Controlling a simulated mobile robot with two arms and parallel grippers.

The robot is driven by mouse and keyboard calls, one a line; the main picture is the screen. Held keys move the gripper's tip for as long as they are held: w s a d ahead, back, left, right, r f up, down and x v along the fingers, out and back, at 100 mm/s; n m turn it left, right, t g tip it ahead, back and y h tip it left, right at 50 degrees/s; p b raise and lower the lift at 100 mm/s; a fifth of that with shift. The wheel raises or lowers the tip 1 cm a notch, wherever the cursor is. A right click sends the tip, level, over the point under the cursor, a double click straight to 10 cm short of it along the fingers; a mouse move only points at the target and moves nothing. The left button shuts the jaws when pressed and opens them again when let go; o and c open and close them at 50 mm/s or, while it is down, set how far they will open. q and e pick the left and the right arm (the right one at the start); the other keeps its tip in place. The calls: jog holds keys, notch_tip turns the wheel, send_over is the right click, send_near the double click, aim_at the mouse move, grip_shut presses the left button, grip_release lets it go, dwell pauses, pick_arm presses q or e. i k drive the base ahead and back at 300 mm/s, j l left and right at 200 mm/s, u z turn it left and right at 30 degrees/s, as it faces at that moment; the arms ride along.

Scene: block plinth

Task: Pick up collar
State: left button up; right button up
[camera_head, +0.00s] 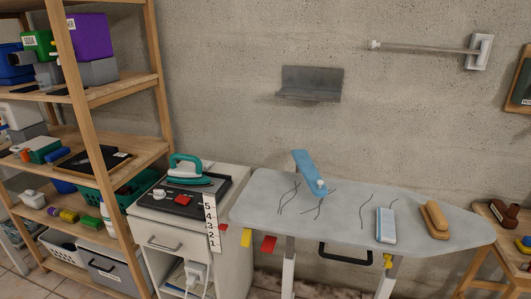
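A light blue strip (308,173), which looks like the collar, is on the grey ironing board (260,210), toward its back edge and left of its middle. It slants from upper left to lower right, with a small pale round part near its lower end. Dark curved lines show on the board on both sides of it. Neither of my grippers shows in the head view.
A blue-and-white block (386,225) and a tan wooden brush-like piece (434,219) lie on the board's right half. A teal iron (187,171) stands on a cabinet to the left, beside loaded wooden shelves (113,92). A wooden stool (485,244) stands at right.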

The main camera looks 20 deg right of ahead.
aim_at(387, 227)
jog(key=z, duration=1.7)
